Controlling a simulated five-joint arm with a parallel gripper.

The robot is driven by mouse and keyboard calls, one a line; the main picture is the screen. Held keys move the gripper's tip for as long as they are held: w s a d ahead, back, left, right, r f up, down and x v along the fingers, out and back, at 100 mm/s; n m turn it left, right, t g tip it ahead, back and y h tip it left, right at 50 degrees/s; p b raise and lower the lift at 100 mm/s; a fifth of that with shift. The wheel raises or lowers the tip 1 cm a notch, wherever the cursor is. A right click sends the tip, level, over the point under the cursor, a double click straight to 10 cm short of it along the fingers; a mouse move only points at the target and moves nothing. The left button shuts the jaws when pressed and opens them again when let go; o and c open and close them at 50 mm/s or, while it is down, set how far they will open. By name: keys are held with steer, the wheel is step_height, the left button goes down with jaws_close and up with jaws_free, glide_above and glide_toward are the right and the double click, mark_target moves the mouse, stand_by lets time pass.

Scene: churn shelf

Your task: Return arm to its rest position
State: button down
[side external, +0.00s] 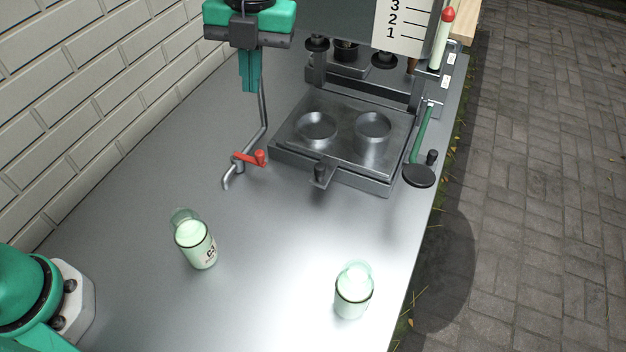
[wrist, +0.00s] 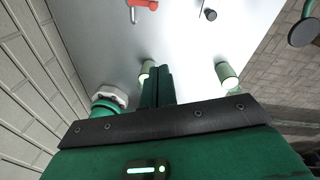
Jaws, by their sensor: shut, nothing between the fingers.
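My gripper (side external: 250,85) is teal and hangs at the upper left of the side external view, fingers pointing down. Its two fingers are together with nothing between them. It appears raised above the metal counter (side external: 130,190), apart from every object. In the wrist view the closed fingers (wrist: 162,75) reach out over the counter, between two pale green cups that stand below.
A left cup (side external: 197,244) and a right cup (side external: 353,290) stand on the counter. A metal plate with two round wells (side external: 345,150) is at the back right. A bent pipe with a red lever (side external: 250,158) stands below my gripper. A brick wall (side external: 80,80) borders the left.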

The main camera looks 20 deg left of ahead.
steer(key=s+a+r+n+t+h, duration=0.15)
steer(key=s+a+n, duration=0.25)
steer(key=a+n, duration=0.4)
steer(key=s+a+r+n+t, duration=0.2)
steer(key=s+a+n, duration=0.1)
steer(key=a+n, duration=0.45)
steer(key=s+a+f+n+t, duration=0.3)
steer(key=s+a+f+n, duration=0.2)
steer(key=n, duration=1.1)
steer(key=shift+s+a+f+n+y, duration=0.2)
steer(key=shift+s+a+n+y, duration=0.15)
steer(key=shift+s+a, duration=1.7)
steer(key=shift+s+d, duration=0.45)
steer(key=shift+d, duration=0.05)
